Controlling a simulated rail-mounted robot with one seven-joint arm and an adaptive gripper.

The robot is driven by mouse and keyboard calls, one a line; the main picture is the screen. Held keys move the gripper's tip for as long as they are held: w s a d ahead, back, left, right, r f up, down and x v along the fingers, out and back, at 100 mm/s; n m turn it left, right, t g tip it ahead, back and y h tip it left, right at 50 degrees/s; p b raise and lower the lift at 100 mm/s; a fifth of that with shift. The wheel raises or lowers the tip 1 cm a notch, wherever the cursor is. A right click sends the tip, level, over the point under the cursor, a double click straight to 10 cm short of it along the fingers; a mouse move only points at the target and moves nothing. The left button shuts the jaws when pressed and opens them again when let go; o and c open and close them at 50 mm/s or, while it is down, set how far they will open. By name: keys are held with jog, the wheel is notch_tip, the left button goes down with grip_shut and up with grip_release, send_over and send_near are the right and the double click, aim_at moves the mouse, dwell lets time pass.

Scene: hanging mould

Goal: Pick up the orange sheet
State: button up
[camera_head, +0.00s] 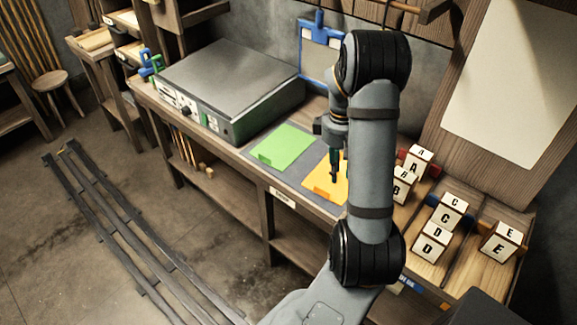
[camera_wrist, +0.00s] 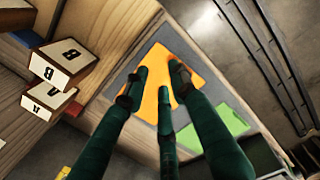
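The orange sheet (camera_head: 322,189) lies on the grey mat (camera_head: 258,172) on the bench, to the right of a green sheet (camera_head: 282,146). My arm and gripper hide part of it in the head view. My gripper (camera_head: 335,170) points down over the orange sheet. In the wrist view, the dark green fingers of my gripper (camera_wrist: 160,80) are spread apart, with the orange sheet (camera_wrist: 189,58) showing between and beyond them. Nothing is held between them. I cannot tell whether the fingertips touch the sheet.
A grey machine (camera_head: 217,84) stands at the left of the bench. Several lettered blocks, such as the A block (camera_head: 418,160) and the E block (camera_head: 500,242), stand at the right.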

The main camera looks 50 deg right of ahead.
aim_at(329, 190)
jog(key=shift+n+t+y, duration=0.4)
jog(key=shift+n, duration=0.5)
jog(key=f, duration=0.1)
jog(key=w+a+f, duration=0.1)
jog(key=f, duration=0.2)
jog(key=shift+w+a+f, duration=0.1)
jog(key=shift+w+a, duration=0.15)
jog(key=shift+a, duration=0.05)
jog(key=shift+w+d+f+p, duration=0.1)
jog(key=shift+d+f+p, duration=0.2)
jog(key=shift+f, duration=1.15)
jog(key=shift+w+d+f+p, duration=0.1)
jog(key=shift+f+p, duration=0.25)
jog(key=shift+f, duration=1.1)
jog(key=shift+c, duration=0.6)
grip_shut()
